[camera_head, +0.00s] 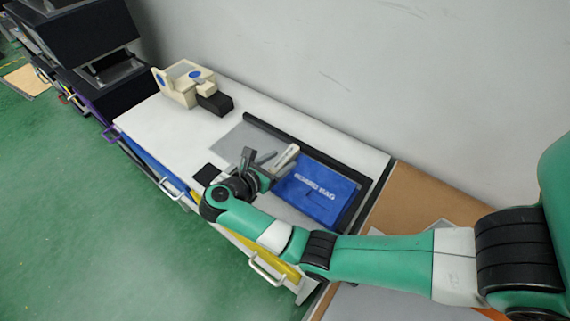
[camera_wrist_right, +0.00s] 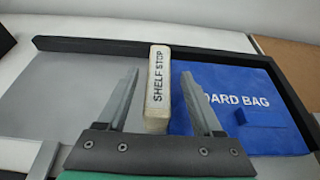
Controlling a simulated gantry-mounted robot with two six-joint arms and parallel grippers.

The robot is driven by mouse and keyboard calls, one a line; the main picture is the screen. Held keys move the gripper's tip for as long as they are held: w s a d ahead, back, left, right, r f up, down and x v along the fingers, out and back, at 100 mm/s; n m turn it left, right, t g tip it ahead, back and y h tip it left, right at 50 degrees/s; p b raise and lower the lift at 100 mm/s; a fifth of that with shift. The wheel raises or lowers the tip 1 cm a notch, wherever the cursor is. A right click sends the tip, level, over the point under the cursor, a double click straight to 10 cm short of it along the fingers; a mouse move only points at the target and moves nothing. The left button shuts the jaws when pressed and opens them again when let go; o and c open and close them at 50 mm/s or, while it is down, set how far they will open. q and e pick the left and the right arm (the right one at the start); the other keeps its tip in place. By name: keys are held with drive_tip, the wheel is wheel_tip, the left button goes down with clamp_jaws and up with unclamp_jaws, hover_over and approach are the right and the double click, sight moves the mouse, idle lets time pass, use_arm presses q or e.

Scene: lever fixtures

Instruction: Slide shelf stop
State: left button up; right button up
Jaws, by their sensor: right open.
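The shelf stop (camera_wrist_right: 158,85) is a cream block with "SHELF STOP" printed on its top; it also shows in the head view (camera_head: 287,157). It stands upright on a grey tray (camera_wrist_right: 66,92), against the left edge of a blue board bag (camera_wrist_right: 239,104). My right gripper (camera_wrist_right: 160,75) is open, with one finger on each side of the block and a gap visible on both sides. In the head view my right gripper (camera_head: 262,158) reaches in from the right over the tray. Its lower part hides some of the block. My left gripper is not in view.
A black rail (camera_head: 308,146) runs along the tray's back edge and down its right side. A beige fixture (camera_head: 183,83) with blue round marks and a black block stands at the far left of the white worktop (camera_head: 150,121). Bare grey tray lies left of the block.

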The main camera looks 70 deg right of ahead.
drive_tip(key=shift+x, duration=1.3)
drive_tip(key=shift+c, duration=0.3)
clamp_jaws()
